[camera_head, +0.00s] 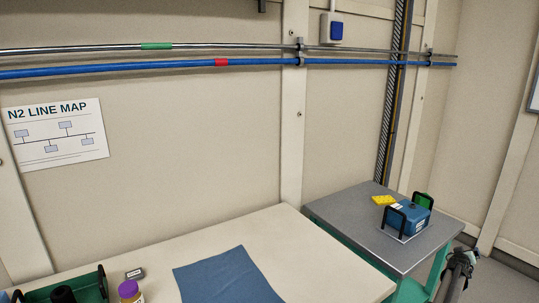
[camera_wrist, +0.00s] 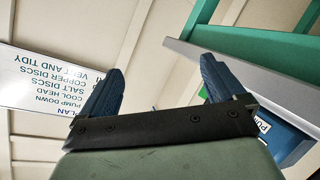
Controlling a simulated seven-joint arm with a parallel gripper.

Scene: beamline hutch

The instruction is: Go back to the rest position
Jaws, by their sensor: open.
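My gripper (camera_wrist: 161,64) shows in the wrist view with its two blue fingers spread wide apart. Nothing is between the fingers, only the pale panelled wall far behind them. A dark bar with screws joins the fingers at their base. In the head view, a dark jointed shape stands at the lower right, beside the grey side table; I cannot tell whether it is my gripper.
The grey side table (camera_head: 331,211) holds a blue device (camera_head: 410,216) with black handles and a yellow block (camera_head: 383,199). The pale bench (camera_head: 317,260) bears a blue cloth (camera_head: 226,276), a purple-capped jar (camera_head: 130,290) and a green tray (camera_head: 103,283). A lettered board (camera_wrist: 40,78) appears upside down.

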